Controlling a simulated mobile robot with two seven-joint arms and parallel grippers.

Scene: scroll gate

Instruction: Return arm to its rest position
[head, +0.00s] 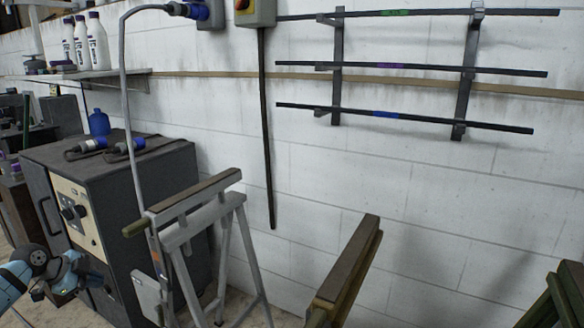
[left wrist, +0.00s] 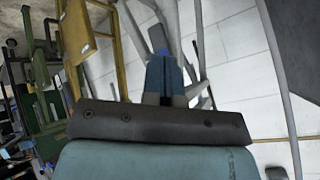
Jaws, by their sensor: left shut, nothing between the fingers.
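My left gripper (head: 80,272) is at the lower left of the head view, low in front of the dark cabinet (head: 110,185). Its light blue arm comes in from the left edge. In the left wrist view my left gripper (left wrist: 167,70) points away from the camera, its blue fingers close together. It is shut and holds nothing. My right gripper and arm are not in the head view.
A grey sawhorse (head: 205,215) stands right of the cabinet. A wooden trestle beam (head: 350,265) is further right, and a green-brown frame (head: 560,300) is at the lower right corner. Wall racks hold dark bars (head: 450,70). White bottles (head: 97,42) stand on a shelf.

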